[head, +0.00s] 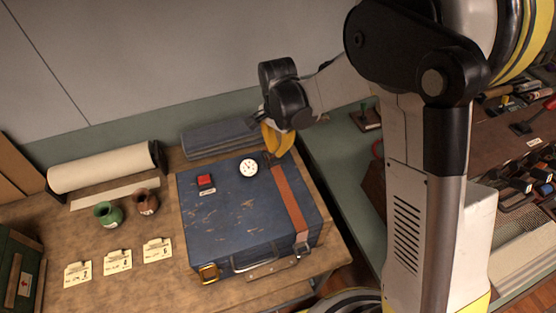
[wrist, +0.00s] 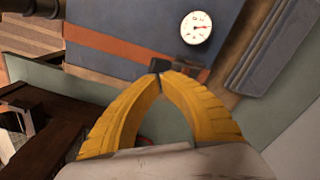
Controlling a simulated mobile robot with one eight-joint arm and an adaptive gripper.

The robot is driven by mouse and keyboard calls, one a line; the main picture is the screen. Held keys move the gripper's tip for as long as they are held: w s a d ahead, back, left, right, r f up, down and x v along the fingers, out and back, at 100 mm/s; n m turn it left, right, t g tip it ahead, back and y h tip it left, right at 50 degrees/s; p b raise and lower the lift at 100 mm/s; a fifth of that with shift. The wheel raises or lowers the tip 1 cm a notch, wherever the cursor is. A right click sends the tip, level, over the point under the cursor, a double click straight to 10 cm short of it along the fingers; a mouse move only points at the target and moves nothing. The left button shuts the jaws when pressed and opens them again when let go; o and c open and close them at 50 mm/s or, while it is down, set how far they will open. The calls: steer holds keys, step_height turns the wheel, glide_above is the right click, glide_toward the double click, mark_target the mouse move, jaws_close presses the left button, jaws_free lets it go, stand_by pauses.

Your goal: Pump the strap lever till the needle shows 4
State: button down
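A worn blue case (head: 232,217) lies on the wooden table with an orange-brown strap (head: 291,199) across its right side. The strap also shows in the wrist view (wrist: 110,49). A dark lever piece (wrist: 184,69) sits at the strap's far end. A round white gauge (head: 248,168) is on the lid; in the wrist view the gauge (wrist: 196,27) has a red needle pointing right, its numbers too small to read. My gripper (wrist: 160,75) has its yellow fingertips together at the lever's edge; contact is unclear. The gripper (head: 276,154) hides part of the lever in the head view.
A red button (head: 206,181) is on the lid. A green-grey counter (head: 345,165) stands right.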

steer(key=shift+s+d+f+b, duration=0.1)
steer(key=shift+s+f+b, duration=0.05)
steer(key=shift+f+b, duration=0.95)
steer(key=shift+s+f+b, duration=0.15)
steer(key=shift+f+b, duration=0.8)
steer(key=shift+f, duration=0.3)
steer(key=shift+s+d+f+b, duration=0.1)
steer(key=shift+s+f+b, duration=0.05)
steer(key=shift+f+b, duration=0.95)
steer(key=shift+r+p, duration=2.8)
steer(key=shift+r, duration=1.8)
